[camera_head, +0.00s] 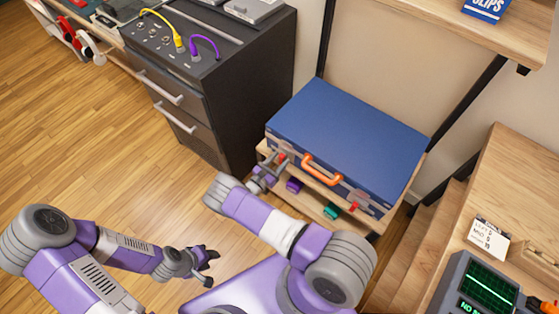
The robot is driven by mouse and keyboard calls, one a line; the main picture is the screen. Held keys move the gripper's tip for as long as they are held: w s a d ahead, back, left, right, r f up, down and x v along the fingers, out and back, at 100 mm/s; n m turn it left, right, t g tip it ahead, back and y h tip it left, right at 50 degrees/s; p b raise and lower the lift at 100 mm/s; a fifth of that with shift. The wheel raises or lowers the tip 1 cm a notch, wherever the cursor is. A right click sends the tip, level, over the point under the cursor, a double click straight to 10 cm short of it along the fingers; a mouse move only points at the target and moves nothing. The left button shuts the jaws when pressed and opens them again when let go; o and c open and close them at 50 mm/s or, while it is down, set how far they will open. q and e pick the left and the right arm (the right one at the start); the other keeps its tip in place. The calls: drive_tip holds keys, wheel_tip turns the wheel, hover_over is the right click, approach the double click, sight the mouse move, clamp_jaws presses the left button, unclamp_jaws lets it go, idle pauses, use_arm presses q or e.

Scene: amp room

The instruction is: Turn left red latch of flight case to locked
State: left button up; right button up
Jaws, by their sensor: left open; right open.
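The blue flight case (345,125) lies closed on a wooden shelf, its front with an orange handle (322,170) facing me. The left red latch (282,157) is small and partly hidden by my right gripper; its angle cannot be told. The right red latch (354,207) is further along the case front. My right gripper (270,168) is open at the case's left front, right at the left latch; whether it touches the latch is unclear. My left gripper (208,266) is open and empty, low over the floor, away from the case.
A dark drawer cabinet (215,95) with yellow and purple cables on top stands close left of the case. Purple (294,186) and teal (331,211) items sit on the shelf below. A wooden desk with a monitor (485,285) is at right. Floor at left is clear.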

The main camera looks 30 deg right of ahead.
drive_tip(key=shift+w+d, duration=0.1)
drive_tip(key=shift+d, duration=0.2)
clamp_jaws()
